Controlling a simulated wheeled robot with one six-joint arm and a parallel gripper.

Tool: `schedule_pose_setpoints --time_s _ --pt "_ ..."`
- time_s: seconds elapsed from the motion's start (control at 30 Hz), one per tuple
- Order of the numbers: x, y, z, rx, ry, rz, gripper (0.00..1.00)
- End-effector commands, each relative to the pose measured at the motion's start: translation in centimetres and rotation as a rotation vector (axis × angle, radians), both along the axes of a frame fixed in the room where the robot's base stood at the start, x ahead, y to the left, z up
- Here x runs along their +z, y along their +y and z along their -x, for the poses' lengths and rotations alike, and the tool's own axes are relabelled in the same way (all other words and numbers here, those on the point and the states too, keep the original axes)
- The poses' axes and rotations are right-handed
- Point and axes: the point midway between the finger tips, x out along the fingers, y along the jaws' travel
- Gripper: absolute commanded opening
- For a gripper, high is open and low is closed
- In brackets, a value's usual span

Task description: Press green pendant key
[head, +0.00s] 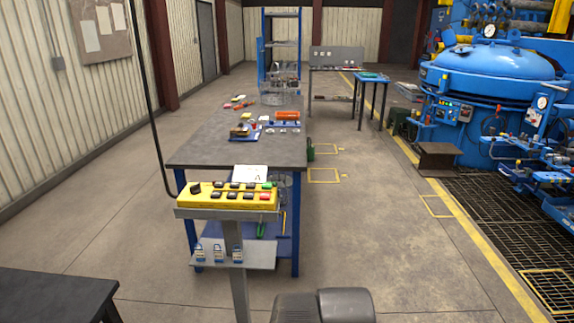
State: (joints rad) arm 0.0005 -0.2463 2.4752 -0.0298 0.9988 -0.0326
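The yellow pendant (210,201) lies on a grey stand plate in front of the workbench, with a black cable rising from its left end. It carries several dark keys in two rows. The green key (267,184) is at the right end of the upper row, and a red key (265,196) is just below it. Nothing touches the pendant keys from above. My gripper is not in view; only a dark grey rounded part, likely mine, shows at the bottom edge.
A workbench (205,150) with small tools stands behind the pendant. Padlocks hang on a lower plate (262,256) of the stand. A dark table (50,295) is at the lower left. A blue furnace (490,65) and floor grating are at the right. Open floor lies between.

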Motion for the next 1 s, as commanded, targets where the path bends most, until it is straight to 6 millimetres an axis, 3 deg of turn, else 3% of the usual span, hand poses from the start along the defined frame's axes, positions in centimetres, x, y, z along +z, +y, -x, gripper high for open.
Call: schedule_pose_setpoints --time_s 0.03,0.1,1.0 --pt "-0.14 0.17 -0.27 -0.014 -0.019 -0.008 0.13" --pt "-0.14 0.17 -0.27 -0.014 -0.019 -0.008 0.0" --pt "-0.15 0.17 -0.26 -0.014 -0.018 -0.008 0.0"
